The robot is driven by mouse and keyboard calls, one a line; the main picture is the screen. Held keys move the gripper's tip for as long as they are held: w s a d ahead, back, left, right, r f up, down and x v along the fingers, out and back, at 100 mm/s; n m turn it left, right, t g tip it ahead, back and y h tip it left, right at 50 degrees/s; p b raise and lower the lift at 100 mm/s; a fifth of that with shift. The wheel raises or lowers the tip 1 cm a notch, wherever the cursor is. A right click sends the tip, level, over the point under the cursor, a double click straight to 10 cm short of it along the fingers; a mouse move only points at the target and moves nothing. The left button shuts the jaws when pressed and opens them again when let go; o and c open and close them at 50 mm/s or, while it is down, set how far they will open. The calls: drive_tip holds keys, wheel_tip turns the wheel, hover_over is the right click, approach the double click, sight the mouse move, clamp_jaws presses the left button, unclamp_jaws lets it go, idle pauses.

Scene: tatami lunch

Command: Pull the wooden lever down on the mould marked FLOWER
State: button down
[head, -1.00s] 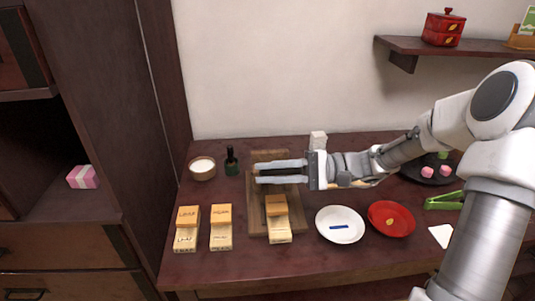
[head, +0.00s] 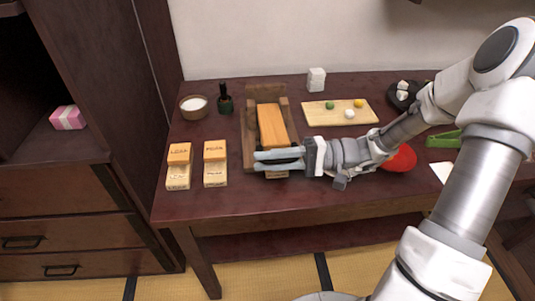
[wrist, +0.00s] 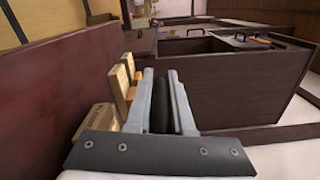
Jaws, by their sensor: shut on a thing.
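The mould under the press is almost wholly hidden by my fingers, and no FLOWER mark can be read. Two other moulds, the left one (head: 178,167) and the right one (head: 215,163), stand apart to the left.
A bowl of white powder (head: 194,107) and a dark bottle (head: 224,100) stand behind the moulds. A board with small balls (head: 322,114) lies behind my arm. A red plate (head: 402,158) is partly hidden by my arm. The table's front left is clear.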

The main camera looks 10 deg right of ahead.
idle(0.3)
drive_tip(key=c, duration=0.8)
unclamp_jaws()
drive_tip(key=d+p, duration=0.3)
drive_tip(key=d, duration=1.4)
drive_tip(key=shift+d+f+p, duration=0.1)
drive_tip(key=shift+d+p, duration=0.15)
drive_tip(key=shift+p, duration=0.15)
drive_tip(key=shift+a, duration=0.1)
